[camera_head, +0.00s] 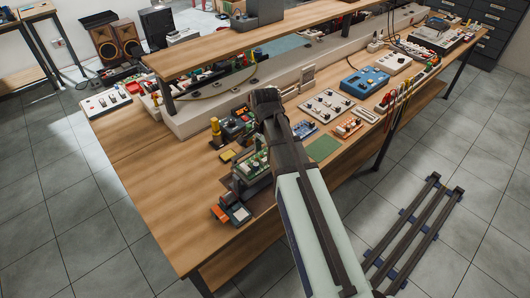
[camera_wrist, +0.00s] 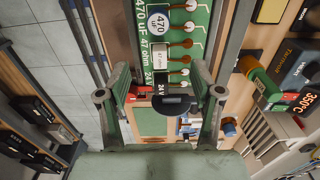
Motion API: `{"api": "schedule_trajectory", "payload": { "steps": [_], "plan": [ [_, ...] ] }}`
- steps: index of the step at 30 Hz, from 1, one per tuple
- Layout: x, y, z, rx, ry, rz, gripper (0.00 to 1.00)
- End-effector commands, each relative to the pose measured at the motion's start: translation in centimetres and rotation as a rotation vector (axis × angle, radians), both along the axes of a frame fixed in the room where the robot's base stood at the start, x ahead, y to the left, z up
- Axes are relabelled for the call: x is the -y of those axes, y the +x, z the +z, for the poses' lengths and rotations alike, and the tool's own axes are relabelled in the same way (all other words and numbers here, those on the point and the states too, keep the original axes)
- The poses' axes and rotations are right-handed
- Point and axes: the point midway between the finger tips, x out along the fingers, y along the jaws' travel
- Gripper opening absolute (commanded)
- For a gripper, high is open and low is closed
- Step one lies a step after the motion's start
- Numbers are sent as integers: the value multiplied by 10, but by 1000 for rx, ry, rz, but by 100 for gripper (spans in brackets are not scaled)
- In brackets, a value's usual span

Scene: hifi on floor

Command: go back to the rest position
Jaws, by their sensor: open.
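In the wrist view my gripper (camera_wrist: 160,94) is open, its two fingers spread wide to left and right. A green circuit board (camera_wrist: 173,35) marked 470 uF, 47 ohm and 24 V lies beyond the fingers. A red part (camera_wrist: 122,82) and a dark round part show between the fingers; I cannot tell whether anything touches them. In the head view my arm reaches up over the workbench (camera_head: 150,190), and its dark end is above the bench top. The fingers cannot be made out there. A green board in a holder (camera_head: 250,166) stands just left of the arm.
A blue box (camera_head: 364,82), a white panel with knobs (camera_head: 327,106) and a green mat (camera_head: 322,148) lie right of my arm. A raised shelf (camera_head: 230,42) runs along the back. The bench's front left is bare. Dark rails (camera_head: 415,230) lie on the floor at right.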

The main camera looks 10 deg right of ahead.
Motion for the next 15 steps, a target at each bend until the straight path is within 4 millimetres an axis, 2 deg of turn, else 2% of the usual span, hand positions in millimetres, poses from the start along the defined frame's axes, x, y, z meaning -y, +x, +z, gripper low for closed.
{"api": "schedule_trajectory", "payload": {
  "steps": [15],
  "plan": [
    [0,0,30,0,0,0,66]
  ]
}}
